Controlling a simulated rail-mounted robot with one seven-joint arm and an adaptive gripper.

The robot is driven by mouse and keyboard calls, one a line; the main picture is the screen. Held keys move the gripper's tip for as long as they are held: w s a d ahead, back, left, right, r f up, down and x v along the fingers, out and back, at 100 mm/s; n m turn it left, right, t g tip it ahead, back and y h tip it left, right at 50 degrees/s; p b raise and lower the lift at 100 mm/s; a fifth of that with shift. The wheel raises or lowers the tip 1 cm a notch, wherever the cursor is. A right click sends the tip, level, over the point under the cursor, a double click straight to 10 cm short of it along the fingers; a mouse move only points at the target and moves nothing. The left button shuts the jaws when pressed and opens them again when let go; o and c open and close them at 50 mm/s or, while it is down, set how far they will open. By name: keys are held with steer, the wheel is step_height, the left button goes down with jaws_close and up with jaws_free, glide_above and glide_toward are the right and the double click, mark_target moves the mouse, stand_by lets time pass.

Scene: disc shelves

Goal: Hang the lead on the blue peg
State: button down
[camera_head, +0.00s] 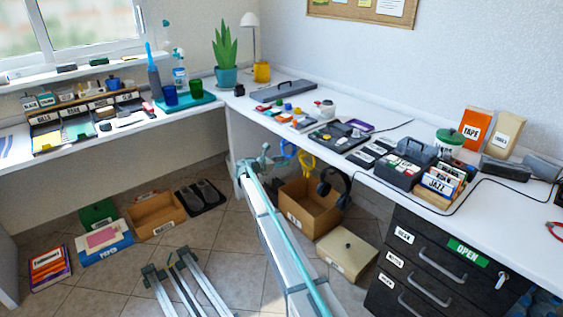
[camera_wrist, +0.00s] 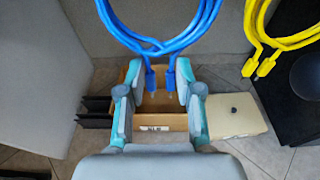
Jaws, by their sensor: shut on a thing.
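The blue lead (camera_wrist: 160,48) is a coiled loop with two plug ends hanging down. It shows in the wrist view between the fingertips of my gripper (camera_wrist: 158,76), which is shut on it. In the head view my gripper (camera_head: 264,159) is at the desk's front edge, with the blue lead (camera_head: 288,148) just right of it. A yellow lead (camera_wrist: 284,38) hangs to the right, apart from my gripper; it also shows in the head view (camera_head: 307,162). I cannot make out the blue peg in either view.
Black headphones (camera_head: 333,186) hang right of the yellow lead. An open cardboard box (camera_head: 308,208) and a lidded beige box (camera_head: 346,252) stand on the floor below. The desk (camera_head: 385,118) carries several cases and discs. A black drawer unit (camera_head: 425,262) stands at the right.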

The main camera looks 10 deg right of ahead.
stand_by(0.4)
steer(key=c, duration=0.7)
jaws_free()
